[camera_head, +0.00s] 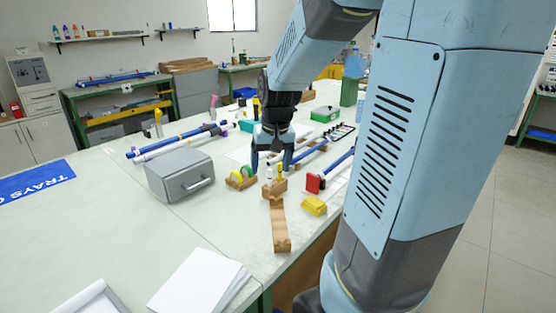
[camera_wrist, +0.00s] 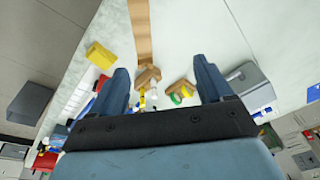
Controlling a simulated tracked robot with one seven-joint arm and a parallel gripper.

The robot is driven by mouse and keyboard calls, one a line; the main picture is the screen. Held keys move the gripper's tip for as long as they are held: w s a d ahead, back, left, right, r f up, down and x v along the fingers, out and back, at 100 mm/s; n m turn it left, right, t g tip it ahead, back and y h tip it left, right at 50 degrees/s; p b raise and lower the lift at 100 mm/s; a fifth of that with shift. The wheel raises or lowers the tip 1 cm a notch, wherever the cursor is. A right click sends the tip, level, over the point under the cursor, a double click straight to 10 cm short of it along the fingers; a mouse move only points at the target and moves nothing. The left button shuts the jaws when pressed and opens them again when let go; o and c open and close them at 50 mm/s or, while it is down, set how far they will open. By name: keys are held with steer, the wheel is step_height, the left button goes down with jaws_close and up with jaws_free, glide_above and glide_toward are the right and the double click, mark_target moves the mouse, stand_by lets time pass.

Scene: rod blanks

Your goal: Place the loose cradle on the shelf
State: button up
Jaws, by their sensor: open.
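My gripper (camera_head: 271,167) is open over the worktable, its two blue fingers pointing down. In the wrist view its fingers (camera_wrist: 161,68) stand apart with a small wooden block (camera_wrist: 149,76) and a wooden holder with green and yellow rings (camera_wrist: 179,93) showing between them. In the head view the small wooden block (camera_head: 274,188), with light and yellow upright pieces at it, is just in front of the gripper. The ringed wooden holder (camera_head: 240,182) is to its left. I cannot tell which wooden piece is the loose cradle. A wall shelf (camera_head: 100,38) holding small items is at the back left.
A grey box with a handle (camera_head: 180,175) stands left of the gripper. A long wooden piece (camera_head: 280,226), a yellow block (camera_head: 314,205) and a red item (camera_head: 314,183) lie nearby.

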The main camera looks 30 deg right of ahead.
steer(key=s+a+r+n+t, duration=0.1)
steer(key=s+a+r, duration=0.1)
steer(key=s+r, duration=0.2)
steer(key=s+a+r+n+t, duration=0.1)
steer(key=s+r, duration=0.4)
steer(key=s, duration=0.5)
steer(key=a+t, duration=0.1)
steer(key=a, duration=0.1)
steer(key=shift+s+a+r+n, duration=0.2)
steer(key=shift+a+r+n, duration=0.1)
steer(key=shift+o, duration=0.5)
steer(key=shift+s+a+r, duration=0.1)
steer(key=shift+s+a, duration=0.1)
steer(key=shift+s, duration=0.3)
steer(key=m+g, duration=0.4)
steer(key=g, duration=0.1)
glide_above(278, 217)
step_height(278, 217, down, 21)
step_height(278, 217, down, 13)
steer(key=shift+f, duration=0.2)
